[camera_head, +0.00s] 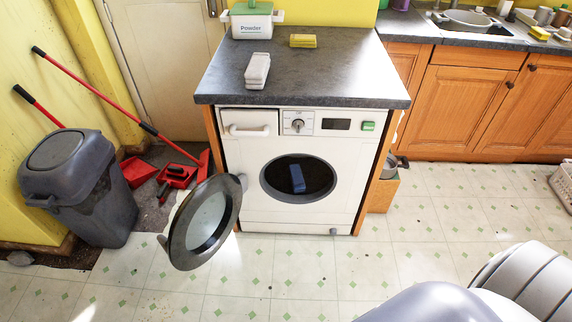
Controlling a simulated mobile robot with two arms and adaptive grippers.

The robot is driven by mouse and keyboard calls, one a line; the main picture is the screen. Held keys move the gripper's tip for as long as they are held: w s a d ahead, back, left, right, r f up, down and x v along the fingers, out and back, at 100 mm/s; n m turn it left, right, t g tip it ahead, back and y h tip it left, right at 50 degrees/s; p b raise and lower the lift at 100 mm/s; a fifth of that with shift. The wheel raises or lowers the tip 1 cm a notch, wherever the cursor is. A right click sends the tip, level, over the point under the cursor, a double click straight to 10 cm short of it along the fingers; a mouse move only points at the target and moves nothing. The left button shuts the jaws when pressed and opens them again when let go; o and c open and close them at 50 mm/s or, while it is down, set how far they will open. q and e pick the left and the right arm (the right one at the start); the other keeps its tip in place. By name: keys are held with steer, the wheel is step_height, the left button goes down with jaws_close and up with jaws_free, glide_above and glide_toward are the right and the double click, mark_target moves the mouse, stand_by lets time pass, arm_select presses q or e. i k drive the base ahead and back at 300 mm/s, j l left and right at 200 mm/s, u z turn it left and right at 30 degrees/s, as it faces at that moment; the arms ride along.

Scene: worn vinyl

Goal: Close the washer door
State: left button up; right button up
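The white washer (258,215) stands under a grey worktop. Its round door (207,222) is open, swung out to the left and toward me on its left-side hinge. The door has a dark rim and a clear glass middle. The dark drum opening (313,177) is uncovered, and a blue item (297,179) shows inside it. Neither of my grippers is in view. Rounded grey and white parts at the bottom right seem to be mine.
A grey bin (88,190), red-handled tools (95,90) and a red dustpan (138,171) stand left of the door. The worktop (300,75) holds a powder box (252,22). The tiled floor (290,275) before the washer is clear.

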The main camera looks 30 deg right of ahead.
mark_target(206, 216)
steer(key=z, duration=0.25)
steer(key=i+j+z, duration=0.15)
steer(key=z, duration=0.3)
steer(key=j+z, duration=0.45)
steer(key=i+j+z, duration=0.1)
steer(key=j+z, duration=0.15)
steer(key=z, duration=0.2)
steer(key=j+z, duration=0.45)
steer(key=k+j, duration=0.1)
steer(key=j, duration=0.3)
steer(key=j+z, duration=0.1)
steer(key=j, duration=0.3)
steer(key=k+j+z, duration=0.1)
steer(key=j, duration=0.3)
steer(key=k+j, duration=0.15)
steer(key=j, duration=0.2)
steer(key=k+j+z, duration=0.1)
steer(key=j, duration=0.3)
steer(key=k+j, duration=0.15)
steer(key=j, duration=0.2)
steer(key=k+j+z, duration=0.1)
steer(key=j, duration=0.3)
